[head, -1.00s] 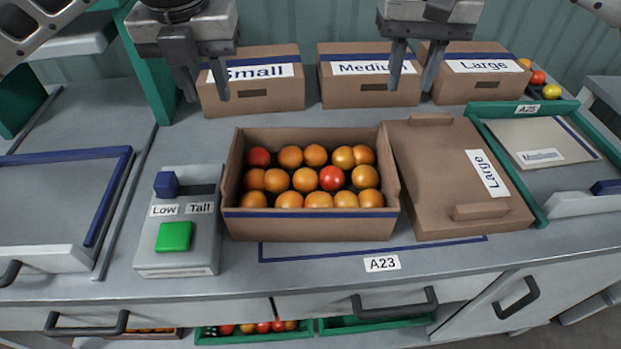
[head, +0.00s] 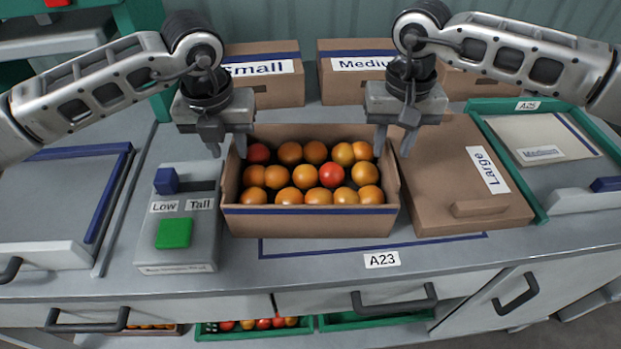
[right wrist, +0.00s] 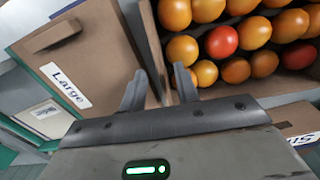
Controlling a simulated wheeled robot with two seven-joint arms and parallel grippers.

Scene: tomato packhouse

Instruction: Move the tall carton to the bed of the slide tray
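An open brown carton (head: 310,222) full of orange and red tomatoes stands mid-bench; I take it as the tall carton. My left gripper (head: 228,147) is open, its fingers at the carton's left wall, one on either side. My right gripper (head: 394,145) is open at the right wall. In the right wrist view its fingers (right wrist: 160,88) stand either side of the carton wall (right wrist: 150,45), not closed on it. A blue-rimmed tray (head: 122,165) lies at left and a green-rimmed one (head: 505,165) at right; I cannot tell which is the slide tray.
A brown lid labelled Large (head: 440,185) lies right of the carton. A grey box (head: 150,235) marked Low and Tall, with a green button (head: 174,233), is to its left. Small (head: 280,85) and Medium (head: 345,85) cartons stand behind. The bench front by A23 (head: 382,260) is clear.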

